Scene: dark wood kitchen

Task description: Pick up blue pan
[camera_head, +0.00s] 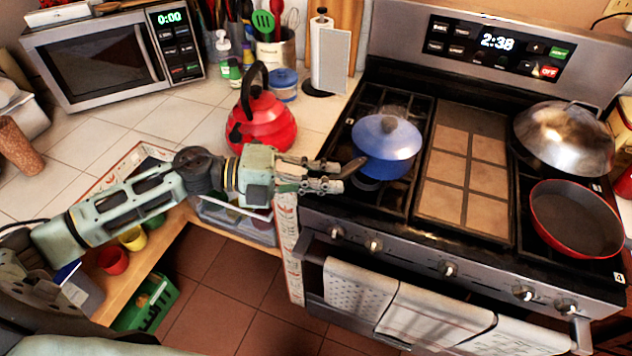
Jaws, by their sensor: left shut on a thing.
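My left gripper (342,176) reaches in from the left and is shut on the pan's handle. The pan is upright and looks level. Part of the handle is hidden between the fingers. My right gripper is not in view.
A red kettle (262,122) stands on the tiled counter behind my left gripper. A red pan (576,220) and a large metal lidded pan (563,138) occupy the right burners. The stove's middle griddle (465,170) is clear. Towels hang on the oven handle.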

